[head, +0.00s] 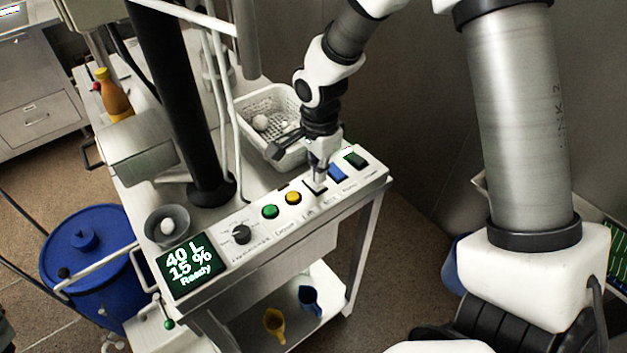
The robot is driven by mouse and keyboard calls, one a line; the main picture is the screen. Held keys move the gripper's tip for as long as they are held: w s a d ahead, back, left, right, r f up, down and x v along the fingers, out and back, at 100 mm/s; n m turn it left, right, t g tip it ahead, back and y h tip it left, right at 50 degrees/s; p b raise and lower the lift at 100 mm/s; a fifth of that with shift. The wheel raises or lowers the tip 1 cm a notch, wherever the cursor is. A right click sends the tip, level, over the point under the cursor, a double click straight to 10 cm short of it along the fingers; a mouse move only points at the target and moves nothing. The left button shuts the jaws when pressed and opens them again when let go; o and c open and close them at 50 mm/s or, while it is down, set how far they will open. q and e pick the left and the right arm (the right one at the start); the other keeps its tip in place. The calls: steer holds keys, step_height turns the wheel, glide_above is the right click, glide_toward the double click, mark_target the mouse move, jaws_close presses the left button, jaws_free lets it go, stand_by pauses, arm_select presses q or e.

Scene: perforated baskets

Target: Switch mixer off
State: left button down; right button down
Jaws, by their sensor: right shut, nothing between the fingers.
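The mixer's sloped control panel (263,233) runs along the front edge of the bench. Its display (187,267) reads 40 L, 15 %, Ready. Along the panel are a black knob (241,234), a green button (270,212), a yellow button (293,198), a blue switch (338,172) and a dark green switch (355,159). My right gripper (318,182) is shut and empty, pointing down at the panel between the yellow button and the blue switch. It partly hides the control there; I cannot tell whether it touches. The small labels are hard to read. My left gripper is out of view.
A white perforated basket (243,105) with pale lumps stands behind my right gripper. A black column (172,90) and white pipes rise from the bench. A grey cup (185,215) sits by the display. A blue drum (52,268) stands at left.

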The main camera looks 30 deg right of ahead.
steer(key=shift+f+b, duration=0.65)
steer(key=shift+f, duration=0.35)
stand_by(0.3)
step_height(320, 180, up, 7)
steer(key=p, duration=0.6)
steer(key=shift+r, duration=0.1)
